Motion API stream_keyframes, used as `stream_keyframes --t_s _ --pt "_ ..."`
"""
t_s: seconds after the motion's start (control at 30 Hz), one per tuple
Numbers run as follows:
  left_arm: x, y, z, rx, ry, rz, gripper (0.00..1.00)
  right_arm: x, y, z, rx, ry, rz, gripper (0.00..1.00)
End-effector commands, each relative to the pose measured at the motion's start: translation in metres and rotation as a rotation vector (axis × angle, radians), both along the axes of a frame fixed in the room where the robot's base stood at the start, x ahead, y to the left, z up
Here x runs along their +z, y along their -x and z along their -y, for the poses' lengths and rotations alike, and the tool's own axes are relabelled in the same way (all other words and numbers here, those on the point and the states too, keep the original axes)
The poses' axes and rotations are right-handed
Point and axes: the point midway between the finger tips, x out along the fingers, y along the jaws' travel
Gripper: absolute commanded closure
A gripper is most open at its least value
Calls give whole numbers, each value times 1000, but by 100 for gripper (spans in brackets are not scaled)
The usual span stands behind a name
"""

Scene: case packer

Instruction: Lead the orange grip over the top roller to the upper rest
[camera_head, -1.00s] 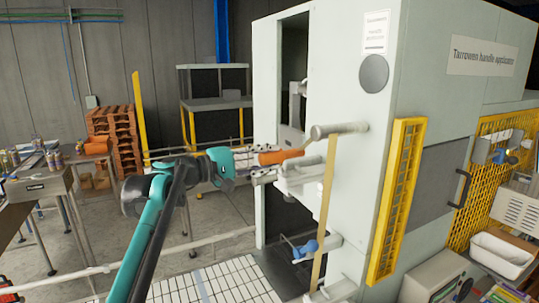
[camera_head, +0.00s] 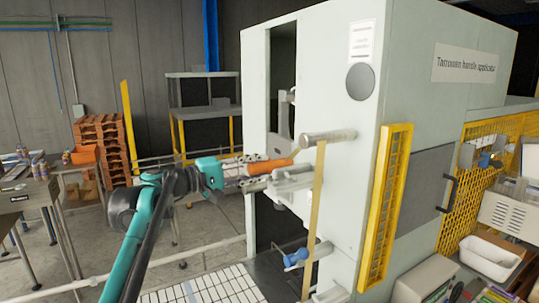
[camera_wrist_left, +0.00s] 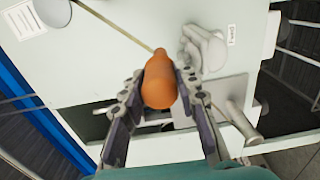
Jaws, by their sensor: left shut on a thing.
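The orange grip (camera_head: 270,167) is held in my left gripper (camera_head: 262,166), beside the machine front. In the left wrist view the orange grip (camera_wrist_left: 160,80) lies between the two fingers (camera_wrist_left: 162,88). The top roller (camera_head: 328,137), a grey cylinder, sticks out of the machine above and right of the grip. A tan strip (camera_head: 315,215) hangs down from the roller. A light bracket (camera_head: 290,180) sits just below the grip; I cannot tell if it is the upper rest. The tan strip (camera_wrist_left: 120,28) also runs towards the grip in the wrist view. My right gripper is not in view.
The white machine (camera_head: 350,90) stands close on the right, with a yellow guard (camera_head: 385,210). A blue handle piece (camera_head: 296,257) sits lower beside the strip. A white rail (camera_head: 170,265) and a tiled surface (camera_head: 215,285) lie below my left arm.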

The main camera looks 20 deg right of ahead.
Motion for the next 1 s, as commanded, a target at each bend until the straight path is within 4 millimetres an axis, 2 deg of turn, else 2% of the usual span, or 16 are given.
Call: stream_keyframes --t_s 0.6,1.0 --pt "-24 0 -1 0 4 0 100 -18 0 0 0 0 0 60" --pt "-27 0 -1 0 5 0 100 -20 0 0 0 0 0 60"
